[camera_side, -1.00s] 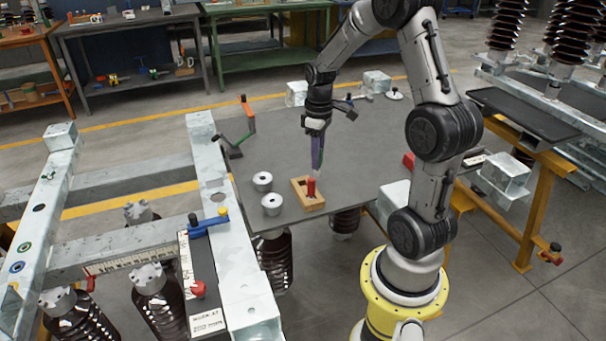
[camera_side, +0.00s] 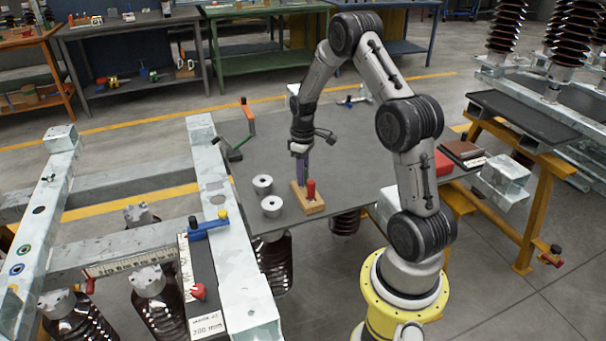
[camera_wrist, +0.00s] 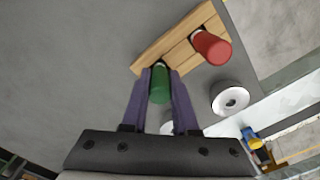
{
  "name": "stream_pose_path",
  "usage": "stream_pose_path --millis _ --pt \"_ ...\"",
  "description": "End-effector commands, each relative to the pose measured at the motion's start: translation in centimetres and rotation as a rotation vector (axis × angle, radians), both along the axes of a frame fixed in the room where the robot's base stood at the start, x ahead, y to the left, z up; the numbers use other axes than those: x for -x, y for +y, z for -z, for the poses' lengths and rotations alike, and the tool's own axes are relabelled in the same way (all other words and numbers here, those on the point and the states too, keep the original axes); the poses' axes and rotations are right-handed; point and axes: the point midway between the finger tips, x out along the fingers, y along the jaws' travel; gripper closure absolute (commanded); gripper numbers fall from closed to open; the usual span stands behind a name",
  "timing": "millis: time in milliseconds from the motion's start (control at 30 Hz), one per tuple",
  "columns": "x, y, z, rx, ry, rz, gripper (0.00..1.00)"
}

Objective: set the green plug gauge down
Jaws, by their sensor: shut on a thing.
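The green plug gauge (camera_wrist: 159,84) is between the two purple fingers of my gripper (camera_wrist: 160,74) in the wrist view. My gripper is shut on it. It is at the wooden block (camera_wrist: 176,38), beside the red gauge (camera_wrist: 211,47) that stands in the same block. I cannot tell whether the green gauge is fully seated in the block. In the side view my gripper (camera_side: 301,180) points down at the far left part of the block (camera_side: 312,207), and its fingers hide the green gauge. The red gauge (camera_side: 311,189) shows at the block's near part.
Two silver rings stand left of the block, one farther back (camera_side: 262,184) and one nearer (camera_side: 271,206). A green and orange clamp-like tool (camera_side: 240,130) is at the left edge of the grey table (camera_side: 350,150).

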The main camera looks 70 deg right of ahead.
Motion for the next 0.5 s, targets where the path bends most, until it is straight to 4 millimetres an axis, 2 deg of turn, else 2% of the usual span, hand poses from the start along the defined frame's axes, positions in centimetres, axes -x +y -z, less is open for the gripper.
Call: stream_pose_path --millis 333,367,500 --pt "-0.03 -0.02 0.29 0.001 -0.001 0.0 1.0" --pt "-0.02 -0.02 0.26 0.001 -0.001 0.0 0.67" --pt "-0.02 -0.01 0.25 0.001 -0.001 0.0 0.43"
